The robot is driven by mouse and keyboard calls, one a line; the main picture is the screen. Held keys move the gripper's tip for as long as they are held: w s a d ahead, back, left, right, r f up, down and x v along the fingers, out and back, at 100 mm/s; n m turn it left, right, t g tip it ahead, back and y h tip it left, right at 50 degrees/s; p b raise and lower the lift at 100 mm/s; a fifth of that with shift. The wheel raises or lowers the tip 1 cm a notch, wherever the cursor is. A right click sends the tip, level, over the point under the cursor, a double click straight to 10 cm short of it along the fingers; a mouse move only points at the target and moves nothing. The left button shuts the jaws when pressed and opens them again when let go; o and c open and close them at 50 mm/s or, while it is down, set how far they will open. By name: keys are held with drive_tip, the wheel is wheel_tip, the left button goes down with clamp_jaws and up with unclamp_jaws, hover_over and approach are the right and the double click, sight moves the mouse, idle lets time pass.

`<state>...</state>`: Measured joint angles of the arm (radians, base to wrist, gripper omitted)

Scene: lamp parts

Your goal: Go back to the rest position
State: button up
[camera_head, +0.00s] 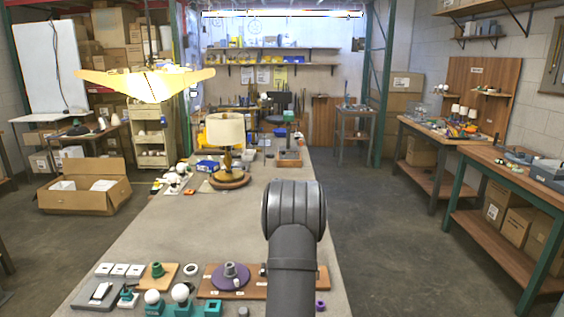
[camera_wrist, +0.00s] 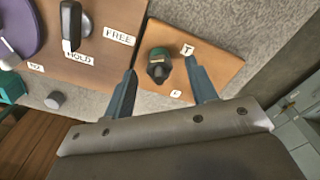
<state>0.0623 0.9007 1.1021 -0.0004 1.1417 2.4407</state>
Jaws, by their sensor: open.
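My gripper (camera_wrist: 160,66) is open in the wrist view, its two blue-grey fingers spread apart with nothing seen held between them. A small dark green and black piece (camera_wrist: 158,64) stands on a small wooden board (camera_wrist: 220,66) and shows between the fingertips; whether it touches them I cannot tell, but gaps show on both sides. A larger board (camera_wrist: 120,18) to its left has HOLD and FREE labels and a black lever (camera_wrist: 72,25). In the head view my arm rises over the near end of the bench (camera_head: 190,235) and hides my gripper.
In the head view, a purple disc (camera_head: 231,276), white bulbs (camera_head: 180,291), teal blocks (camera_head: 213,308) and white plates (camera_head: 120,269) crowd the near bench. A shaded lamp (camera_head: 226,135) stands farther back. The middle of the bench is clear. A yellowish winged fixture (camera_head: 146,84) hangs upper left.

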wheel_tip(320, 180, up, 17)
wheel_tip(320, 180, down, 17)
drive_tip(key=shift+f, duration=0.4)
drive_tip(key=shift+r+n, duration=0.1)
drive_tip(key=shift+n, duration=0.5)
drive_tip(key=m, duration=0.7)
drive_tip(key=n, duration=0.4)
drive_tip(key=shift+n, duration=2)
